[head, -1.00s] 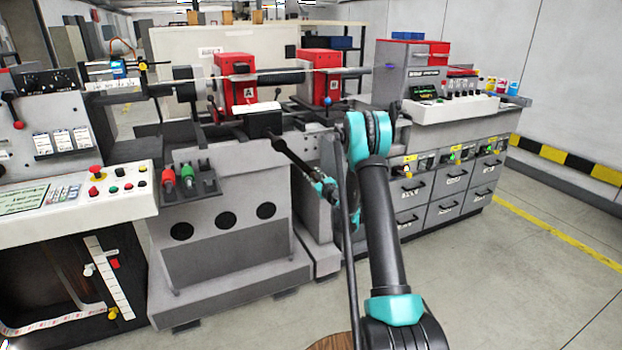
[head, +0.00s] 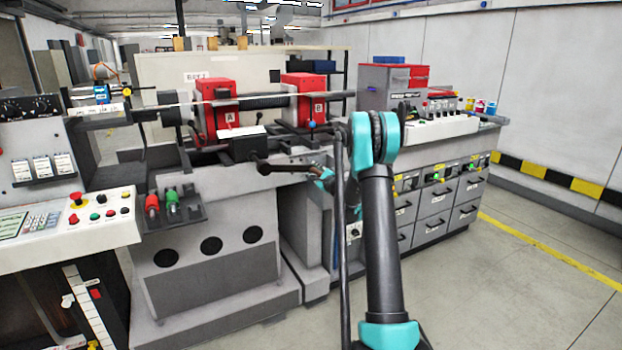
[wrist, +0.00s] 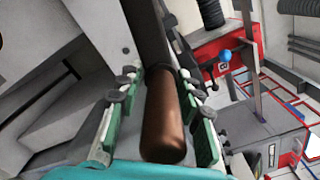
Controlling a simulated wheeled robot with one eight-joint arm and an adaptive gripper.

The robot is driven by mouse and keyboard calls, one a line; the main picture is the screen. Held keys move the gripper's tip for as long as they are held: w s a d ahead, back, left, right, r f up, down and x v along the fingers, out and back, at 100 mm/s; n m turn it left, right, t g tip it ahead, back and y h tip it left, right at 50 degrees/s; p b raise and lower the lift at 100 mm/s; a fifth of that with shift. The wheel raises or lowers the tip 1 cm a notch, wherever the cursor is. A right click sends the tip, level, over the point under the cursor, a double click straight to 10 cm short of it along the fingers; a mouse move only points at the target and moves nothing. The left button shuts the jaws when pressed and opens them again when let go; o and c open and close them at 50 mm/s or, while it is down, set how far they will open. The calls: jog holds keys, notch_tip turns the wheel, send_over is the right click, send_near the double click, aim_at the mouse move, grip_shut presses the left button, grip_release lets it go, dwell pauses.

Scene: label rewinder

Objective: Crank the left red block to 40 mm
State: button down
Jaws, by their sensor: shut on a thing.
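The left red block (head: 218,108), labelled A, stands upright on the machine's rails. The right red block (head: 304,101), labelled B, stands apart from it to the right. A dark crank arm (head: 285,164) runs nearly level from its round hub at the machine front toward my gripper (head: 320,171). In the wrist view, my gripper (wrist: 158,120) is shut on the brown crank handle (wrist: 163,118), with a green-padded finger on either side. In the head view the handle is mostly hidden. I cannot read block A's position in mm.
A dark box with a white top (head: 242,143) sits in front of block A. Red and green handles (head: 161,204) sit on a left shelf. A drawer cabinet (head: 436,213) stands right. Open floor (head: 530,270) lies at the right front.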

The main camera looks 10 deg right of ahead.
jog(key=shift+d+r, duration=0.1)
jog(key=shift+r, duration=0.25)
jog(key=c, duration=1.3)
grip_release()
jog(key=v, duration=1.2)
